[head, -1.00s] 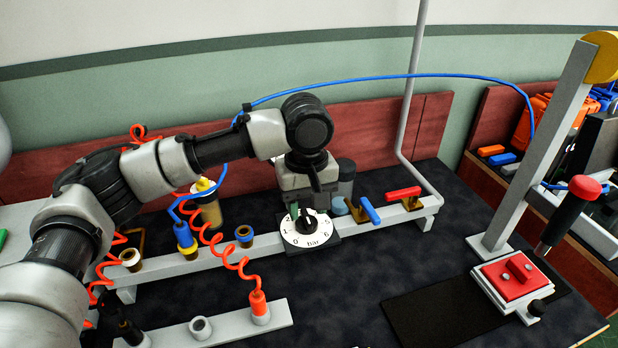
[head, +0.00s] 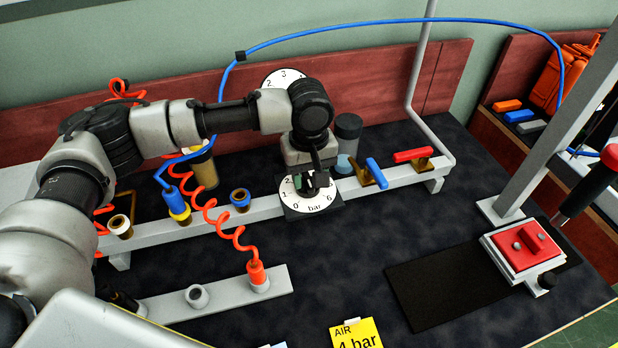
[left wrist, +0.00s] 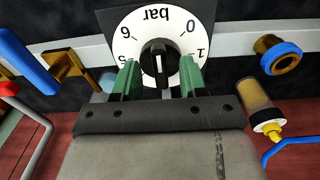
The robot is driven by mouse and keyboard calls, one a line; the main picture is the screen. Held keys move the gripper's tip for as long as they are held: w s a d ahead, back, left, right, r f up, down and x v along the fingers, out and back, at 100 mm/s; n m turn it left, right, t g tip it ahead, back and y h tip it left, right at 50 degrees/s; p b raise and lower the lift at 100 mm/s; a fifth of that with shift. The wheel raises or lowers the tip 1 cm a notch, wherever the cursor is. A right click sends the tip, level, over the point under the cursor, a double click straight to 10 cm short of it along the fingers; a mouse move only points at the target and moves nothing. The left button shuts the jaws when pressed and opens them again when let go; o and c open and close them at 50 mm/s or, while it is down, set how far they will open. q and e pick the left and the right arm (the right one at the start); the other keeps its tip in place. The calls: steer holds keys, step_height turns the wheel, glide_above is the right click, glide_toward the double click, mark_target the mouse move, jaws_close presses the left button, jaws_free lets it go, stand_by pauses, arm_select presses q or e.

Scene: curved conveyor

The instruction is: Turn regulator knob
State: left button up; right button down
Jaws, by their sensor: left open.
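The regulator knob is black with a white pointer line; it stands in the middle of a white dial marked in bar. In the left wrist view the knob (left wrist: 157,62) lies between my left gripper's (left wrist: 158,68) two green fingertips, with a gap on each side. The dial (left wrist: 134,26) shows around it, partly hidden by the fingers. In the head view my left gripper (head: 312,182) points down over the dial (head: 316,207) and covers most of the knob. It is open. My right gripper is in neither view.
A round gauge (head: 283,78) sits behind my arm. Blue (head: 376,172) and red (head: 413,155) valve levers are right of the dial on the rail. A yellow note (head: 357,335) reads "AIR 4 bar". A red coiled hose (head: 218,222) hangs left.

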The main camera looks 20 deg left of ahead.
arm_select(q)
steer(key=shift+f, duration=0.6)
